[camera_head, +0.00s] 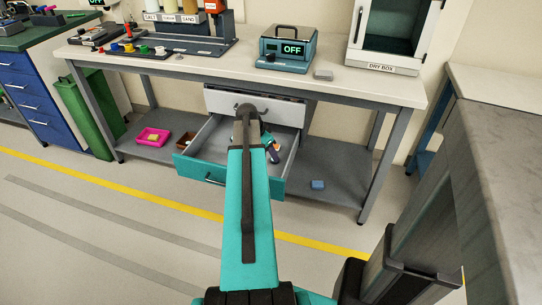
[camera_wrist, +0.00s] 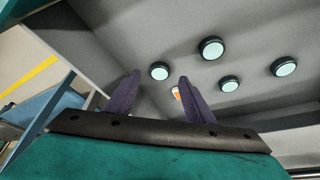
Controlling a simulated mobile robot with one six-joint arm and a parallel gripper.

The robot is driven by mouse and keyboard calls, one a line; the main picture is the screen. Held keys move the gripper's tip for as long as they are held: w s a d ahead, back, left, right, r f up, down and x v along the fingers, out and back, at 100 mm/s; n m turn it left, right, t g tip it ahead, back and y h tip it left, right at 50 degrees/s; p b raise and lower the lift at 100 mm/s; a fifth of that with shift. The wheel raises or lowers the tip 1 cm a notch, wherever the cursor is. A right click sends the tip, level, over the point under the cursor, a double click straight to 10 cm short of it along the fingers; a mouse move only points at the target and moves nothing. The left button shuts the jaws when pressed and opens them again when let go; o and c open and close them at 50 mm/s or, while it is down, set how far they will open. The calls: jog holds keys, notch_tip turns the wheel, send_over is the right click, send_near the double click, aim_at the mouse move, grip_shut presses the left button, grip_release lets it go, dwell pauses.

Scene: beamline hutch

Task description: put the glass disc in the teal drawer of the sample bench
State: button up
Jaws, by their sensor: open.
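The teal drawer (camera_head: 186,166) of the sample bench (camera_head: 200,66) is pulled out and its grey inside shows in part. My teal arm reaches over it and hides its middle. My gripper (camera_wrist: 158,92) is open in the wrist view, its two dark purple fingers apart. A small orange and white thing (camera_wrist: 177,93) shows between the fingers; I cannot tell whether it is held or lies beyond. Several round pale-faced, dark-rimmed pieces (camera_wrist: 211,48) sit on a grey surface beyond the fingers. I cannot tell whether any is the glass disc.
The bench top holds a teal device reading OFF (camera_head: 288,48), a grey block (camera_head: 323,75) and a dry box (camera_head: 393,35). A pink tray (camera_head: 152,138) and a blue block (camera_head: 318,184) lie on the lower shelf. A grey counter (camera_head: 500,150) stands at right.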

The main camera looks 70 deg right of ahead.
jog(key=v, duration=0.8)
jog(key=shift+r, duration=0.1)
dwell(0.6)
